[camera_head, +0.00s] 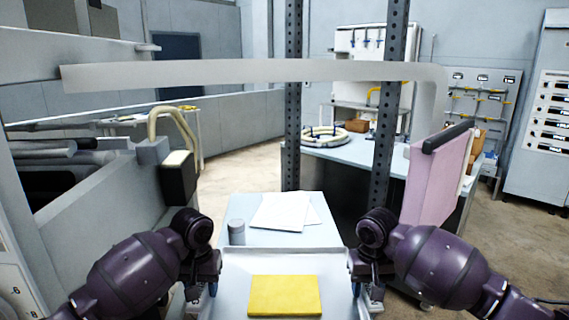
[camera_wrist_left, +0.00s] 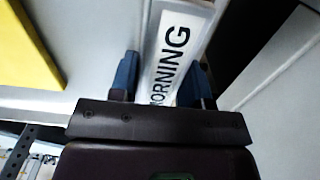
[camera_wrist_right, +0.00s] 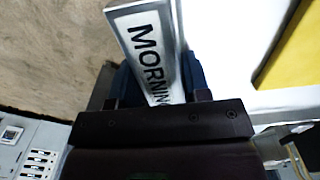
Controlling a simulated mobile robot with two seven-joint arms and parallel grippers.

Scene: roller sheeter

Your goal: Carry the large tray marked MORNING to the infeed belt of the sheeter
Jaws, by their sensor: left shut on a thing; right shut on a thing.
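The large pale tray (camera_head: 236,280) is in front of me, low in the head view, with a flat yellow slab (camera_head: 285,296) lying in it. My left gripper (camera_head: 212,289) is shut on the tray's left edge. In the left wrist view, its blue fingers straddle a rim plate (camera_wrist_left: 172,62) reading "MORNING", partly covered. My right gripper (camera_head: 357,289) is shut on the right edge; its wrist view shows another MORNING plate (camera_wrist_right: 152,48) between the fingers. The tray looks about level. I cannot clearly make out the infeed belt.
A pale surface with white papers (camera_head: 284,211) and a grey cylinder (camera_head: 237,232) lies just beyond the tray. Grey machinery (camera_head: 85,220) stands close on the left. Dark perforated posts (camera_head: 293,120) rise ahead. A blue-grey table (camera_head: 345,155) and a pink panel (camera_head: 430,180) are on the right.

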